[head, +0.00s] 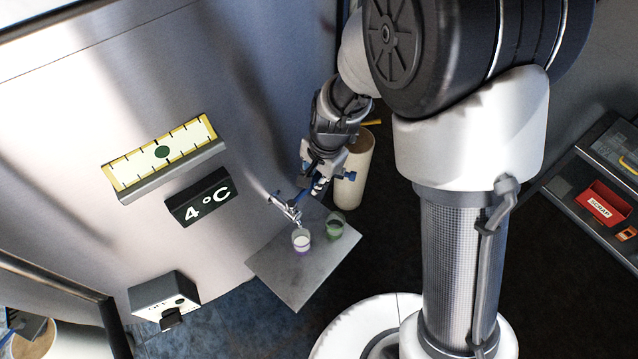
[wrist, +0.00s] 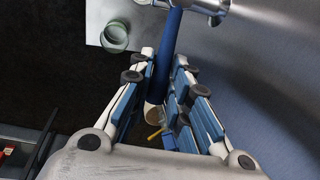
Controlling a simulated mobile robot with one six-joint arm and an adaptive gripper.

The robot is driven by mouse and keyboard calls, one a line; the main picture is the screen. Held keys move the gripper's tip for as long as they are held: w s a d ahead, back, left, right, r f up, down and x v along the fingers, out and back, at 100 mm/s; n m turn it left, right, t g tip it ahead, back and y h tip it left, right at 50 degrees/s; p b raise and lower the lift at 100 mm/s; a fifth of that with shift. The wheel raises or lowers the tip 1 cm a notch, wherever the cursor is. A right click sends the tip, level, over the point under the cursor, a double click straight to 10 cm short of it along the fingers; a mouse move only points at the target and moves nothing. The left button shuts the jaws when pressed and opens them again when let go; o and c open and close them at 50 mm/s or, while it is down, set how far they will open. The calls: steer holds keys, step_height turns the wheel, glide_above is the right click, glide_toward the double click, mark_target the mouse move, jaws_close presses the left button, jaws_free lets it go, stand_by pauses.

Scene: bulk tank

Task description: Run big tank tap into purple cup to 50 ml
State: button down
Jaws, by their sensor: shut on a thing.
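The big tank's metal tap (head: 285,207) sticks out of the tank wall; its body also shows at the top of the wrist view (wrist: 208,7). My gripper (head: 318,183) is shut on the tap's blue lever (wrist: 169,45), which lies between the fingers in the wrist view. The purple cup (head: 301,246) stands upright on the grey shelf (head: 290,286) under the spout. White shows inside it; I cannot read the level. A stream is too small to tell. The purple cup is not visible in the wrist view.
A green cup (head: 336,226) stands right of the purple cup and shows in the wrist view (wrist: 115,37). A yellow level gauge (head: 185,142) and a 4 °C display (head: 202,199) are on the tank (head: 90,95). A pale cylinder (head: 352,175) stands behind my gripper.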

steer(key=shift+w+a+n, duration=0.1)
steer(key=shift+n, duration=0.2)
steer(key=c, duration=1.5)
jaws_free()
steer(key=shift+s+d+r, duration=0.25)
steer(key=shift+d+r, duration=0.05)
steer(key=shift+r, duration=1.65)
steer(key=shift+s+d+r, duration=0.2)
steer(key=shift+d+r, duration=0.05)
steer(key=shift+r, duration=1.75)
steer(key=shift+s+d+r, duration=0.25)
steer(key=shift+d+r, duration=0.05)
steer(key=shift+r, duration=1.65)
